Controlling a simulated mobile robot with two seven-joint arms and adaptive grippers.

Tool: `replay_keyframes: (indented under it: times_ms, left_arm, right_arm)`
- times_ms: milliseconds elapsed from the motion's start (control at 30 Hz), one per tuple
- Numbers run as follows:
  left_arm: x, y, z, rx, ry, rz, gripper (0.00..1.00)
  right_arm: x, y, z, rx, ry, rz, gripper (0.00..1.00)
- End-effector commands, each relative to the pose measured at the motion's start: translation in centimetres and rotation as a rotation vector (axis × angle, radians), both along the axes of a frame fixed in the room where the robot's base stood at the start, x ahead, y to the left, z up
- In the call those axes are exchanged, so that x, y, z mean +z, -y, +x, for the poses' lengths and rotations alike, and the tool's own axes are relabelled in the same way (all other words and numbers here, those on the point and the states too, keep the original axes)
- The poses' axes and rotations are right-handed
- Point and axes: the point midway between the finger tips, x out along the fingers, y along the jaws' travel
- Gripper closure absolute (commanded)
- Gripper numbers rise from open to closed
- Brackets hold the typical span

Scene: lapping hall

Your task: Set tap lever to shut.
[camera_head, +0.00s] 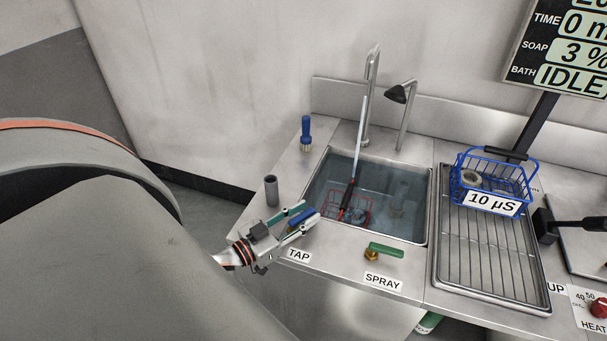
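The blue tap lever (302,217) is at the front left of the sink, behind the TAP label (299,256). My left gripper (304,215) reaches it from the left; its fingers are spread, with the lever between them, nearer the lower finger. I cannot tell whether they touch it. The fingers partly hide the lever and cover its base. My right gripper is not in view.
A green SPRAY lever (386,249) on a brass base stands right of the tap lever. A grey cylinder (271,190) and a blue-handled brush (306,132) stand left of the sink. A blue basket (465,182) sits on the drain rack (480,262).

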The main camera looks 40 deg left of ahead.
Motion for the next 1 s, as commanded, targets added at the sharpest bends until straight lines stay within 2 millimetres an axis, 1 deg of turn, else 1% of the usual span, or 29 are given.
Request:
replay_keyframes:
  times_ms: [167,267,367,500,700,833,1000]
  left_arm:
    - [-0.1,-0.1,-0.6,0.001,-0.002,-0.001,0.68]
    - [-0.2,-0.3,-1.8,0.002,-0.005,0.000,0.68]
    - [-0.2,-0.6,-3.6,0.002,-0.005,0.000,0.68]
    - [-0.2,-1.1,-6.5,0.001,-0.006,0.001,0.68]
    - [-0.1,-1.7,-9.9,0.001,-0.003,-0.001,0.68]
    - [-0.1,-1.9,-11.2,0.000,-0.002,-0.001,0.68]
    - [0.0,-2.0,-11.8,0.000,0.000,0.000,0.68]
  right_arm:
    - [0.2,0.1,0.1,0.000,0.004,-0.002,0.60]
    - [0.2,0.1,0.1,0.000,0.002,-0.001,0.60]
    - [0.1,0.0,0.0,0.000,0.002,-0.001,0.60]
    - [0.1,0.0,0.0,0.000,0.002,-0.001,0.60]
    - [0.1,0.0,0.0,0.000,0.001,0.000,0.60]
    - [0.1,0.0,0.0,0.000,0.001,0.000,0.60]
    - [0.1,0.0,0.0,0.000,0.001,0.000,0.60]
